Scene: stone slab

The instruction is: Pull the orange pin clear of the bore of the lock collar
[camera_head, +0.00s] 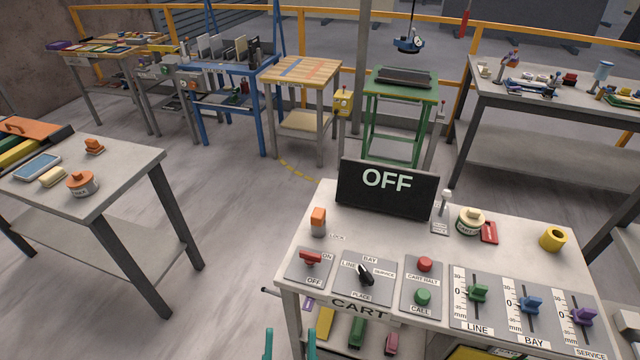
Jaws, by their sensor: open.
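The orange pin (318,216) stands upright at the left back of the control table, by a label reading LOCK. Its block-shaped orange head shows above the small grey lock collar (318,232). The pin's lower part is hidden, so how deep it sits in the bore cannot be seen. My gripper (290,343) shows only as two teal fingertips at the bottom edge of the picture.
The dark OFF display (388,193) stands behind and right of the pin. The red ON/OFF switch (310,259) is just in front of it, with the black selector knob (366,275) to the right. Open floor (235,235) lies to the left, before another table.

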